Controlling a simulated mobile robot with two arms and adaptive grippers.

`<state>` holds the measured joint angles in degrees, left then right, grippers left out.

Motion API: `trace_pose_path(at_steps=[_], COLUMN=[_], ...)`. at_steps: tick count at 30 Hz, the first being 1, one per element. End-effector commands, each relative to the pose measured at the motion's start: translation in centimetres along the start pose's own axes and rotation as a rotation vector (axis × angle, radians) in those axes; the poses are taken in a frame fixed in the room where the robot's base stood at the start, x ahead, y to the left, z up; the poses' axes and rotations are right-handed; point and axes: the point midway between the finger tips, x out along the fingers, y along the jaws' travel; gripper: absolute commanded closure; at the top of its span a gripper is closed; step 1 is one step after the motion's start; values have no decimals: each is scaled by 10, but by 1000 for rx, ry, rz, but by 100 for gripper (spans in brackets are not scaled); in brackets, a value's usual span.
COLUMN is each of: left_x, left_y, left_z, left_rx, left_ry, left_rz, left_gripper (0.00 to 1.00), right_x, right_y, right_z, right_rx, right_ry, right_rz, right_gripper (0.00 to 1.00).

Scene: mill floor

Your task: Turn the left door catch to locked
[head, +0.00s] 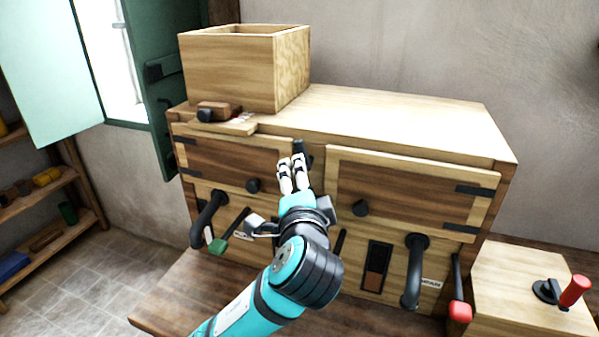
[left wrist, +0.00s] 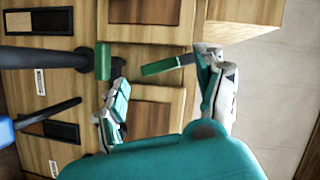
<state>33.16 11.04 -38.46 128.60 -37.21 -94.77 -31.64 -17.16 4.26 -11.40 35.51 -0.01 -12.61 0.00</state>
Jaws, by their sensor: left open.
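The wooden cabinet has a left door (head: 225,160) with a round black knob (head: 253,185) and a right door (head: 410,190) with a similar knob (head: 361,208). A dark fitting (head: 304,150) on the post between the doors looks like a catch. My fingers partly cover it, and I cannot tell which way it is turned. My left gripper (head: 292,163) is open, its fingertips at the upper part of this post. My right gripper is not in view.
An open wooden box (head: 240,70) stands on the cabinet's top left. Black handles (head: 413,270) and levers with green (head: 217,247) and red (head: 460,311) grips stick out below the doors. A side block with a red-handled crank (head: 575,290) stands at right. The cabinet top is otherwise mostly clear.

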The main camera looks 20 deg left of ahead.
Motion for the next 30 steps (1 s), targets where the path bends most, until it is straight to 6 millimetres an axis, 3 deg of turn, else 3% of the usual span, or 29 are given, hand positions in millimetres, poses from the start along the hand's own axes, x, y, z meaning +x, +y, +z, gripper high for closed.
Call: trace_pose_path(at_steps=[3,9,20,30], left_x=[22,42,46,45], left_y=[-1,-1,0,0], left_z=[1,0,0,0], left_rx=[2,0,-1,0], left_ry=[-3,-1,0,0], left_rz=[1,1,1,1], left_gripper=[29,29,30,75], right_x=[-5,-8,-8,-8], right_y=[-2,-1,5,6], right_z=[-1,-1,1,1], right_rx=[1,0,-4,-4], right_ry=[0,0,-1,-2], right_rz=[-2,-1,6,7], right_gripper=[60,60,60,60])
